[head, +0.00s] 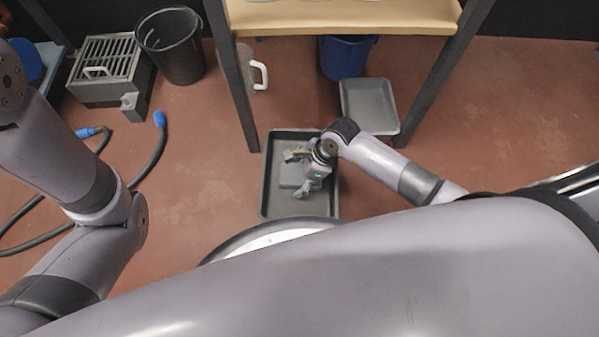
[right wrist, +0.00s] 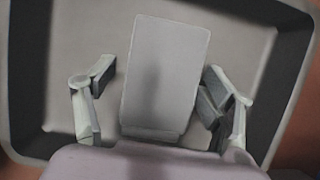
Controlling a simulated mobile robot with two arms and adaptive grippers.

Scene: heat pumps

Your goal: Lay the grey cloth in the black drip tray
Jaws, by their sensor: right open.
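The black drip tray (head: 264,192) stands on the floor in the middle of the head view. Its dark wall (right wrist: 28,85) surrounds the right wrist view. The grey cloth (head: 289,174) is a flat, folded-looking rectangle inside the tray, and it appears to lie on the tray's bottom. In the right wrist view the cloth (right wrist: 165,65) is between my fingers, with a gap on each side. My right gripper (head: 298,174) is open over the cloth, low in the tray; its fingers (right wrist: 157,82) hold nothing. My left arm shows at the left, but its gripper is out of view.
A wooden-topped table (head: 340,17) with dark legs stands behind the tray. Under it are a grey tray (head: 370,105), a blue bucket (head: 345,57) and a jug (head: 246,72). A black bin (head: 172,47), a grey grated unit (head: 105,68) and hoses (head: 152,155) are at left.

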